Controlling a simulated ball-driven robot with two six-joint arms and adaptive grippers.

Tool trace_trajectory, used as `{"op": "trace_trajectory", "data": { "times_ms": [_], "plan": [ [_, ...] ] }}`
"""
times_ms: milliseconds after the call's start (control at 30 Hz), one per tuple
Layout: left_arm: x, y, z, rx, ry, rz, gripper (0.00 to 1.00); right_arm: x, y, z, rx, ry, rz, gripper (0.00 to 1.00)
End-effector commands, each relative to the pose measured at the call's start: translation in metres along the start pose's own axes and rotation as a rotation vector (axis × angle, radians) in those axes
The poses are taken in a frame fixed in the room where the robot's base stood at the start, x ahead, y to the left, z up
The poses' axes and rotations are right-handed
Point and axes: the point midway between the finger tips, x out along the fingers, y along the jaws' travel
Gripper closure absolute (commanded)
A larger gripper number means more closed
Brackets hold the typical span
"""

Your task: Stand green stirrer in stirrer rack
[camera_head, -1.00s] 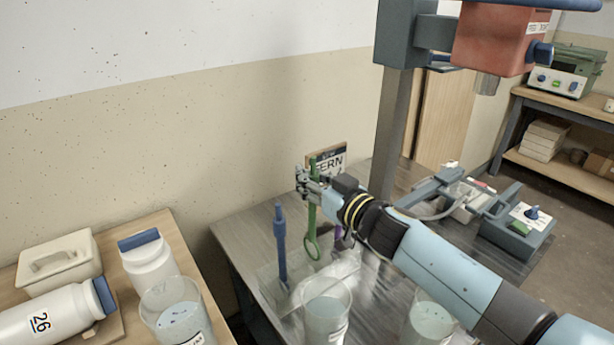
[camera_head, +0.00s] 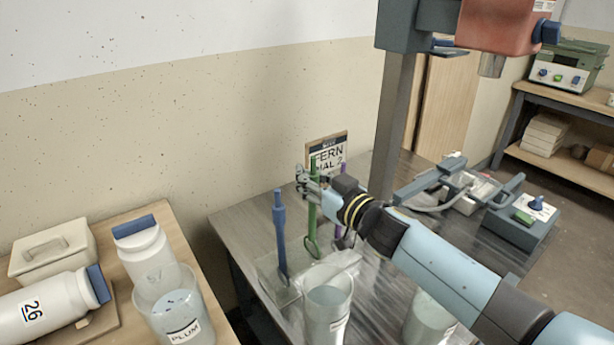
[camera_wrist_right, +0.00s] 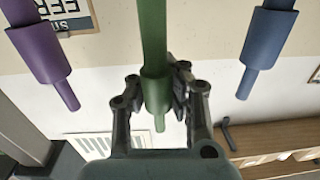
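The green stirrer (camera_head: 313,210) stands about upright between a blue stirrer (camera_head: 280,235) and a purple stirrer (camera_head: 342,172). Its loop is low, at the clear stirrer rack (camera_head: 268,268); I cannot tell whether it is seated there. My right gripper (camera_head: 311,184) is at the upper part of the green stirrer. In the right wrist view, the gripper (camera_wrist_right: 157,90) has its fingers closed on both sides of the green handle (camera_wrist_right: 154,45), with the narrow end sticking out between them. My left gripper is out of view.
Clear buckets (camera_head: 328,305) stand in front of the rack; one labelled PLUM (camera_head: 180,315) is on the wooden table at left with white jars (camera_head: 143,248). A sign reading FERN (camera_head: 328,155) stands behind the stirrers. A grey post (camera_head: 393,130) rises to the right.

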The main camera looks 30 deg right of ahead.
Motion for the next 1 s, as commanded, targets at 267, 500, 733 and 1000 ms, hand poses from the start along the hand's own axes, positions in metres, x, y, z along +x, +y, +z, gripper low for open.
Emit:
{"op": "trace_trajectory", "data": {
  "times_ms": [267, 500, 733, 1000],
  "plan": [
    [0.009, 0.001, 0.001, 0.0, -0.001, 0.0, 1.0, 0.001, 0.0, 0.01, 0.0, 0.001, 0.0, 1.0],
    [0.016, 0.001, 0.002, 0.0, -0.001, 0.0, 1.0, 0.001, 0.0, 0.018, 0.0, 0.002, 0.0, 1.0],
    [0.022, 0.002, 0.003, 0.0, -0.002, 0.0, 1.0, 0.001, 0.0, 0.025, 0.0, 0.001, 0.0, 1.0],
    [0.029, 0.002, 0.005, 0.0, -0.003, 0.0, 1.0, 0.002, 0.0, 0.034, 0.0, 0.001, 0.0, 1.0]
  ]
}}
